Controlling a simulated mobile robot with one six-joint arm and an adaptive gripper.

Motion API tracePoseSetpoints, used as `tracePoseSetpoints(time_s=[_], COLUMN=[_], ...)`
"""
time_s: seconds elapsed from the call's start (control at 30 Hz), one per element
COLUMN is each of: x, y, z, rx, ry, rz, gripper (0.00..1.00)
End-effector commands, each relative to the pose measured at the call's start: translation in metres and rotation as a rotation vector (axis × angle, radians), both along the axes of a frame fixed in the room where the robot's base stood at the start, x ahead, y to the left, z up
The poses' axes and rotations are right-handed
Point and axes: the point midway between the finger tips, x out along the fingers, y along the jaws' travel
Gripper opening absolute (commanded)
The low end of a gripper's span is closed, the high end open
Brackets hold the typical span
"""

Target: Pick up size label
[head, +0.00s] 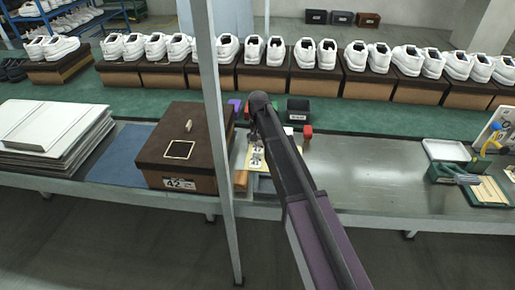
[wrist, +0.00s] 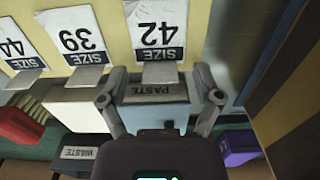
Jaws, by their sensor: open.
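Three size labels stand side by side on a pale yellow board (wrist: 107,15) in the wrist view, appearing upside down: label 42 (wrist: 155,28), label 39 (wrist: 78,38) and label 44 (wrist: 14,46). Each has a metal tab at its printed SIZE end. My gripper (wrist: 161,76) is open, with its two fingers on either side of the tab below label 42, and nothing is visibly held. A box marked PASTE (wrist: 155,91) shows between the fingers.
A brown shoe box (head: 150,150) with a 42 on its front stands left of a grey post (head: 208,80). A black WASTE bin (head: 298,110) and a red object (head: 307,130) are near the arm. Bare metal bench (head: 370,175) lies to the right, before a white tray (head: 446,150).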

Motion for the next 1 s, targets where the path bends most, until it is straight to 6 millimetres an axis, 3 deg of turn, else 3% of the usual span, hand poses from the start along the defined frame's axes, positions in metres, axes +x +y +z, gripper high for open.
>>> tracePoseSetpoints(time_s=[0.17,0.2,0.43,1.0], x=[0.0,0.0,0.0,-0.0003], y=[0.0,0.0001,0.0002,0.0012], z=[0.0,0.0,0.0,0.0037], rx=[0.0,0.0,0.0,0.0], ry=[0.0,0.0,0.0,0.0], rz=[0.0,0.0,0.0,0.001], gripper=[0.83,0.71,0.29,0.27])
